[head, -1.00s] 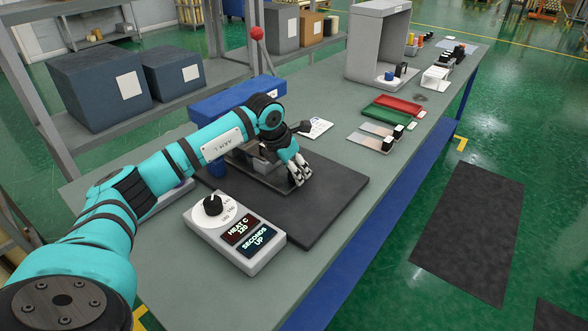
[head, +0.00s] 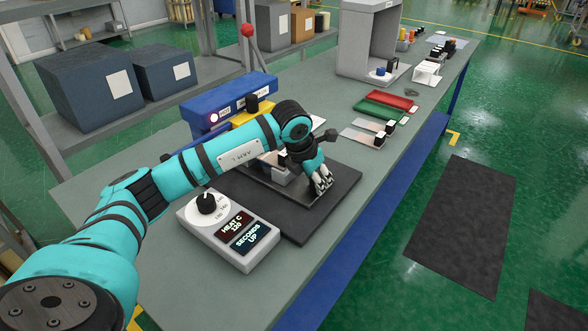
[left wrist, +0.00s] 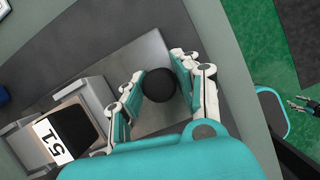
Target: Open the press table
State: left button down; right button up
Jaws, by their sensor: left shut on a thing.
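My left gripper (head: 320,182) is low over the front of the dark base mat (head: 335,200) in the head view. In the left wrist view its fingers (left wrist: 158,88) are shut on a round black knob (left wrist: 160,84) above a grey metal plate (left wrist: 125,68). The press (head: 215,108) has a blue body and a yellow part (head: 250,115) behind my arm. My arm hides much of the press table (head: 285,180) in the head view. A block with an upside-down number label (left wrist: 62,142) sits left of the knob. What may be my right gripper (left wrist: 302,106) is small and unclear at the right edge.
A control box (head: 230,230) with a dial and displays stands in front of the press. Red (head: 392,100) and green (head: 380,112) trays and a grey frame (head: 370,40) are farther back.

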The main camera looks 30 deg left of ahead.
pick_arm(q)
jog(key=d, duration=0.3)
jog(key=shift+s+d, duration=0.15)
jog(key=shift+d, duration=0.15)
jog(key=c, duration=1)
grip_release()
jog(key=shift+a, duration=0.1)
jog(key=shift+r, duration=0.1)
jog(key=v, duration=1.1)
jog(key=shift+s+r, duration=0.25)
jog(key=shift+r, duration=0.1)
